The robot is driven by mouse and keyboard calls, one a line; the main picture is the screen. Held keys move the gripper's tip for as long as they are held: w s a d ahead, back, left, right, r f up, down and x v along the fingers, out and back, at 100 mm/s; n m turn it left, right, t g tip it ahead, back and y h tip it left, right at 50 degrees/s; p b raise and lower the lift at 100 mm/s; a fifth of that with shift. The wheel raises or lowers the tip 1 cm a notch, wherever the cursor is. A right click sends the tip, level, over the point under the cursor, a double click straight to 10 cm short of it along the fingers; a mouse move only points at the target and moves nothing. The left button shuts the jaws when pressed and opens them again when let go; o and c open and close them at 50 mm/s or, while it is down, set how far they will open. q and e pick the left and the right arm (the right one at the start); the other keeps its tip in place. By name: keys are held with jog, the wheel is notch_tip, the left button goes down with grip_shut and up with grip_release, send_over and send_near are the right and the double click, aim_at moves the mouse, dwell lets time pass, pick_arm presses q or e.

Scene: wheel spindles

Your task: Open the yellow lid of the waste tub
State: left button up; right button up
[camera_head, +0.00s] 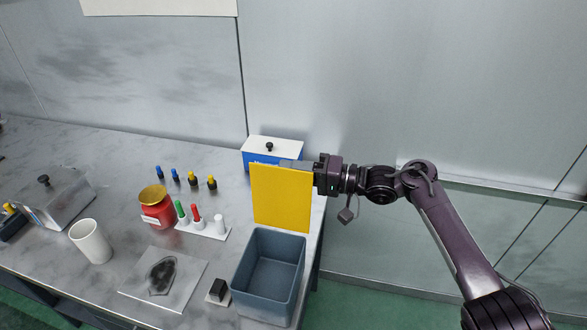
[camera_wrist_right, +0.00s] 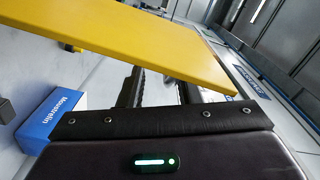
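The waste tub (camera_head: 243,295) is a blue-grey open box at the table's front right edge, and its inside looks empty. Its yellow lid (camera_head: 281,200) stands upright at the tub's back side, leaving the opening uncovered. My right gripper (camera_head: 296,165) is at the lid's upper right edge, its fingers partly hidden behind the lid. In the right wrist view the lid (camera_wrist_right: 150,42) crosses in front of the fingers (camera_wrist_right: 160,88), which are apart with a gap between them. The lid does not appear clamped; whether a finger touches it cannot be told. My left gripper is not in view.
A blue box with a white top (camera_head: 262,154) stands close behind the lid. To the left are a red jar (camera_head: 156,211), a rack of coloured tubes (camera_head: 203,231), a white cup (camera_head: 91,242) and a small black block (camera_head: 219,288). The wall is behind.

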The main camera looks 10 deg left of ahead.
jog(key=shift+r, duration=0.15)
jog(key=d+b, duration=0.2)
jog(key=d, duration=0.6)
dwell(0.3)
